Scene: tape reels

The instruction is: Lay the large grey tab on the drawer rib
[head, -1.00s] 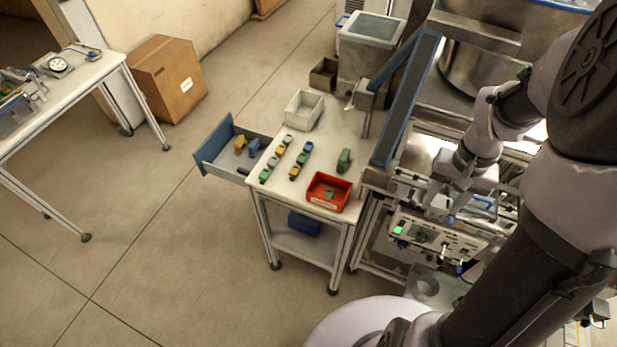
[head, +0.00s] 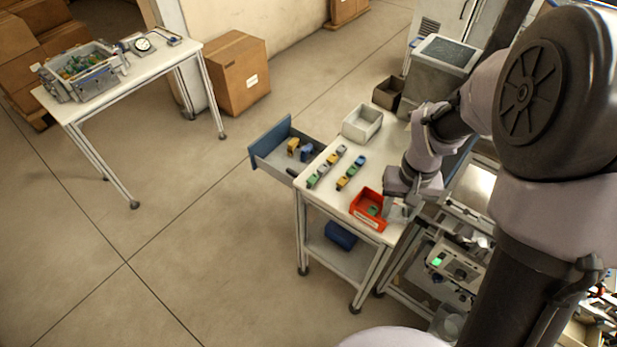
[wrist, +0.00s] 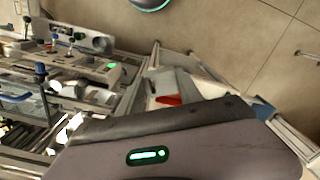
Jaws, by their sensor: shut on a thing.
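My gripper (head: 397,212) is over the near right part of the white bench, close beside the red bin (head: 368,211). It is shut on a pale grey piece, small and partly hidden; I cannot tell its shape. In the wrist view my gripper's housing fills the lower part and hides the fingertips. The open drawer (head: 270,147) with a blue front sticks out left of the bench. It holds a yellow and a blue tab; its rib is too small to make out. The drawer is well left of my gripper.
Several small coloured tabs (head: 343,182) stand in rows on the bench (head: 322,188). A light grey bin (head: 362,124) stands behind them. The machine (head: 455,262) with a green light is at right. Floor left of the bench is clear, up to another table (head: 165,59).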

